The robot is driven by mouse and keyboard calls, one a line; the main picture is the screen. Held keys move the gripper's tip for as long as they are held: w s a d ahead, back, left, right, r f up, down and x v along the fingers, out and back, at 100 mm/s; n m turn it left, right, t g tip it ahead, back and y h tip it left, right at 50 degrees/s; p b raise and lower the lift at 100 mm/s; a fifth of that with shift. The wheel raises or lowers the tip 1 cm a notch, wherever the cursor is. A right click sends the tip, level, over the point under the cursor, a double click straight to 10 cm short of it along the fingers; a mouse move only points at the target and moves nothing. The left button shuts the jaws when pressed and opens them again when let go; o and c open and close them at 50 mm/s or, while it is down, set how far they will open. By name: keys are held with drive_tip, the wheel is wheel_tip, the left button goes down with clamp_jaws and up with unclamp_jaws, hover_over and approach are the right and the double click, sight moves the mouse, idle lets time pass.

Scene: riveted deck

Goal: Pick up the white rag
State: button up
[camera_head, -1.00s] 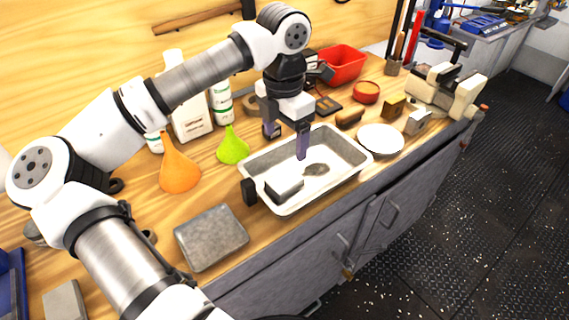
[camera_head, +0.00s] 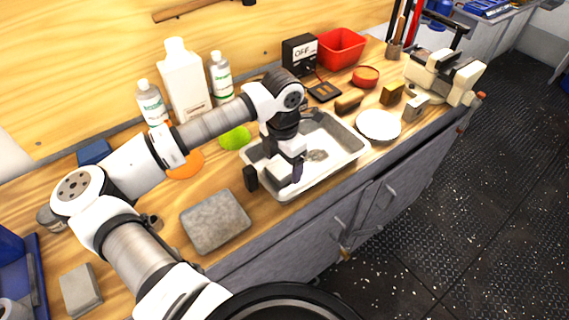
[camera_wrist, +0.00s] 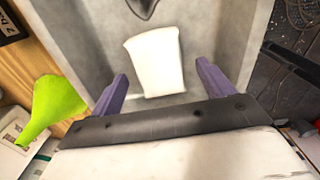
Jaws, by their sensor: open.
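A white folded piece, which looks like the white rag (camera_wrist: 155,65), lies flat in a grey metal tray (camera_head: 352,152). In the wrist view it sits between and just ahead of my two purple fingertips, with its near edge close to the left one. My gripper (camera_head: 293,174) is open and empty, pointing down over the near left part of the tray. In the head view my gripper hides most of the white piece. I cannot tell the height left between the fingertips and it.
A dark oval patch (camera_head: 317,155) shows on the tray floor. A grey slab (camera_head: 215,221) lies left of the tray, green (camera_head: 236,138) and orange (camera_head: 186,164) funnels behind it. A white round dish (camera_head: 378,125) and a brush (camera_head: 349,102) are on the right.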

sight(283, 167)
drive_tip(key=shift+f, duration=0.7)
drive_tip(key=c, duration=1.1)
drive_tip(key=shift+o, duration=0.2)
drive_tip(key=shift+r, duration=0.1)
wheel_tip(283, 167, up, 20)
drive_tip(key=b, duration=0.4)
